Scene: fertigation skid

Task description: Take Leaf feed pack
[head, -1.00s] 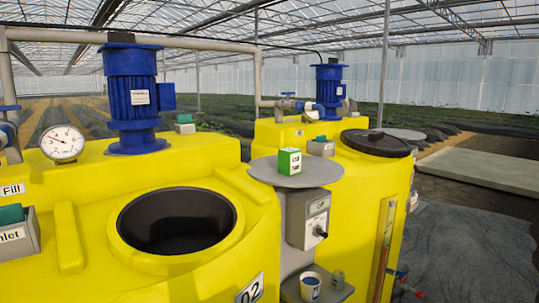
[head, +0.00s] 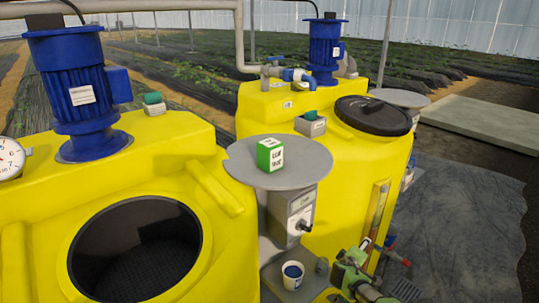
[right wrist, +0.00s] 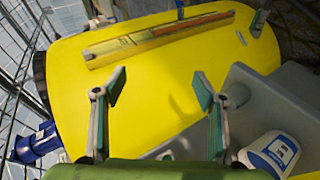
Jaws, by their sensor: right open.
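The Leaf feed pack appears to be the small green and white box (head: 270,154) on a round grey shelf (head: 245,171) between the two yellow tanks. Its print is too small to read fully. My right gripper (head: 352,262) is low at the right in the head view, below the shelf and in front of the far tank. In the right wrist view the right gripper (right wrist: 160,86) is open and empty, its fingers spread before a yellow tank wall. The pack is not visible in that view. My left gripper is not in view.
An open tank mouth (head: 135,250) is at lower left. A control box (head: 292,212) sits under the shelf. A lower ledge holds a white and blue cup (head: 292,275), also in the right wrist view (right wrist: 270,153). A black lid (head: 373,115) tops the far tank.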

